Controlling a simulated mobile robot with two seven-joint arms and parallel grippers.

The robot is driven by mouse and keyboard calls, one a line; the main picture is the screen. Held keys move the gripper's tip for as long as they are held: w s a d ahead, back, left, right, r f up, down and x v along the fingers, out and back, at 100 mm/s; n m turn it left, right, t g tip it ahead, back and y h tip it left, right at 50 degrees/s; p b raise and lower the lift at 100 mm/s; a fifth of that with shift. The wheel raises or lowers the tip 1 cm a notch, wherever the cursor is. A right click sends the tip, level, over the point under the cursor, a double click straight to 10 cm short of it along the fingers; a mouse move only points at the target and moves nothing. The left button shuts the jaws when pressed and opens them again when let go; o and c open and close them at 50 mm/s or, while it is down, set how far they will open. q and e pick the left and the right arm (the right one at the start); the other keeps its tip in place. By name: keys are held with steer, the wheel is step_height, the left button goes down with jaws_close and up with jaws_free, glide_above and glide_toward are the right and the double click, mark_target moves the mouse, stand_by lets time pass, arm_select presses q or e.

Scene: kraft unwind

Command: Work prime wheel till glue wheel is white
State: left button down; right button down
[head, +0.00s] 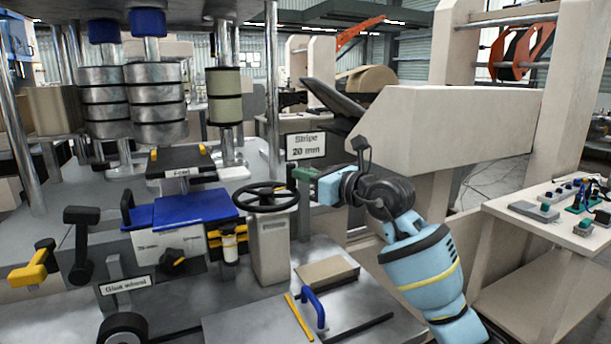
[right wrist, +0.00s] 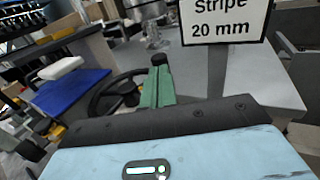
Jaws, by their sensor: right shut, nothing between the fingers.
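The black prime wheel (head: 266,196) is a spoked handwheel lying flat on a grey pedestal (head: 270,248). It also shows in the right wrist view (right wrist: 112,96), partly hidden behind my fingers. My right gripper (head: 302,174) has green fingers, shut and empty, just right of the wheel's rim and slightly above it. In the right wrist view, the fingers (right wrist: 158,86) overlap the wheel's right edge; I cannot tell whether they touch. A sign (head: 125,284) seems to read glue wheel. A dark round wheel (head: 122,330) with a pale centre sits below it, cut off by the bottom edge. My left gripper is not in view.
A "Stripe 20 mm" sign (head: 306,146) stands behind my right gripper. A blue-lidded box (head: 190,208) is left of the prime wheel. A brown block (head: 327,272) and blue handle (head: 314,310) are in front. A control table (head: 540,232) stands at right.

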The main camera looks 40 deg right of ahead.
steer(key=shift+w+d+n+y, duration=0.2)
steer(key=shift+n+y, duration=0.2)
steer(key=shift+y, duration=0.2)
steer(key=shift+w, duration=0.1)
steer(key=w+y, duration=0.1)
steer(key=w+n+y+p, duration=0.1)
steer(key=w+n+g+y, duration=0.1)
steer(key=w, duration=0.1)
steer(key=shift+w+d+r, duration=0.1)
steer(key=shift+d, duration=0.2)
stand_by(0.7)
